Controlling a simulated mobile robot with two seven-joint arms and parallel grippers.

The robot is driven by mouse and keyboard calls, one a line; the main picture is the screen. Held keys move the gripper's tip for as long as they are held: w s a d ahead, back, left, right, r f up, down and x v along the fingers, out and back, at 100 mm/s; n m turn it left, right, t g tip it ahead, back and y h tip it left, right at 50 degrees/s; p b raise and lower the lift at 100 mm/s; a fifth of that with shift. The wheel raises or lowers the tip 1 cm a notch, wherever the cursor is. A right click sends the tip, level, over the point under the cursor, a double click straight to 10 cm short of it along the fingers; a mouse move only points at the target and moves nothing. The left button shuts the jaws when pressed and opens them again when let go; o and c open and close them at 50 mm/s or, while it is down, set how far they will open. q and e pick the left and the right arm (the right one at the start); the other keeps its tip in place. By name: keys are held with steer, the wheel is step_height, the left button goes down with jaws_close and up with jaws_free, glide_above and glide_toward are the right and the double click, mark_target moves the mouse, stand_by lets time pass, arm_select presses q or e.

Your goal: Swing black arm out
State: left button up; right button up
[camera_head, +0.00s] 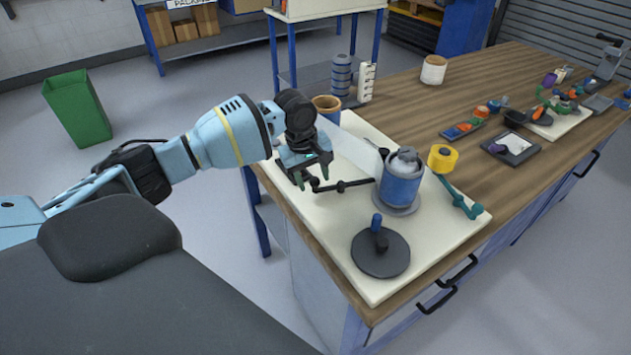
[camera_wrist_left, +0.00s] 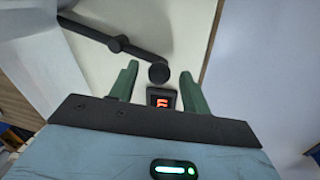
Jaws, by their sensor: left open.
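The black arm (camera_head: 350,185) is a jointed bar with round knobs, low over the cream board, left of the blue cylinder (camera_head: 402,187). My left gripper (camera_head: 311,175) is above the board's left edge at the arm's free end. In the left wrist view, the black arm (camera_wrist_left: 103,38) enters from the upper left. Its round end knob (camera_wrist_left: 158,72) lies between the two green fingertips of my open left gripper (camera_wrist_left: 158,78). I cannot tell whether a finger touches it. My right gripper is not in view.
The cream board (camera_head: 330,225) lies on a wooden bench (camera_head: 470,85). A black disc with a blue-topped handle (camera_head: 380,257) stands in front. A teal arm (camera_head: 457,196) carries a yellow roll (camera_head: 442,158). A pale translucent sheet (camera_head: 352,150) stands behind the black arm.

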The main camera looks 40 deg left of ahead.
arm_select(q)
steer(key=shift+w+d+f, duration=0.1)
steer(key=shift+w+f, duration=0.1)
steer(key=shift+f, duration=0.75)
jaws_close()
